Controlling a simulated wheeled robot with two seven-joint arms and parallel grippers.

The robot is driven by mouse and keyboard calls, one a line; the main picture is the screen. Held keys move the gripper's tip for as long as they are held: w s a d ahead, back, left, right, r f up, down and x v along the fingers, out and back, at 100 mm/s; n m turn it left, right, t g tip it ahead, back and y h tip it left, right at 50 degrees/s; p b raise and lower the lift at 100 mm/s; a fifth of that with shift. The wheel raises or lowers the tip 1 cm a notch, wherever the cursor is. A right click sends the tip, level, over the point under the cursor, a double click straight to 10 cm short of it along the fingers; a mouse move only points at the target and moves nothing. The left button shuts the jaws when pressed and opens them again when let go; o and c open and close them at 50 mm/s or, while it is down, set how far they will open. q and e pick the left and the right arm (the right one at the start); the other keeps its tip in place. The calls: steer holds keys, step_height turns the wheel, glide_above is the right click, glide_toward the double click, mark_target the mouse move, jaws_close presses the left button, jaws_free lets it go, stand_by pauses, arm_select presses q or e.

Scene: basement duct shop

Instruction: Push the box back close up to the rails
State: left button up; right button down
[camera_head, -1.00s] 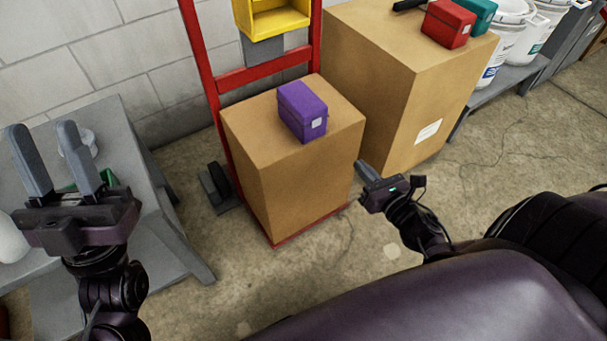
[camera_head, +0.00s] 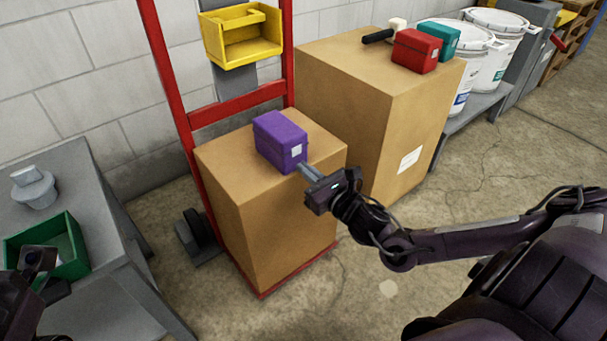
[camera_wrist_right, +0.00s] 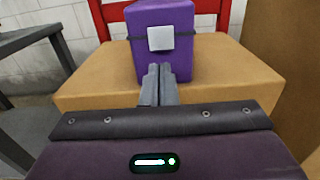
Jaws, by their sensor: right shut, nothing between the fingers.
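A purple box (camera_head: 280,142) with a white label sits on top of a large cardboard box (camera_head: 270,215), which stands on the foot plate of a red hand truck (camera_head: 238,103). The hand truck's red rails rise behind the cardboard box. My right gripper (camera_head: 306,170) is shut and empty, its fingertips at the label side of the purple box. In the right wrist view, the shut fingers (camera_wrist_right: 159,75) point at the purple box (camera_wrist_right: 161,45), just below its label; I cannot tell whether they touch. Part of my left gripper (camera_head: 38,265) shows at the lower left edge; its fingers are unclear.
A second cardboard box (camera_head: 375,105) at the right carries a red box (camera_head: 416,51) and a teal box (camera_head: 440,38). A grey table (camera_head: 90,215) with a green bin (camera_head: 65,250) stands left. White buckets (camera_head: 493,62) stand further right.

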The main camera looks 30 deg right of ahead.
mark_target(285, 151)
steer(key=shift+w, duration=0.75)
steer(key=w, duration=0.2)
steer(key=w+b, duration=0.1)
steer(key=w, duration=0.2)
steer(key=w+b, duration=0.1)
steer(key=w, duration=0.1)
steer(key=shift+w+a, duration=0.35)
steer(key=shift+w, duration=0.05)
steer(key=shift+d, duration=0.1)
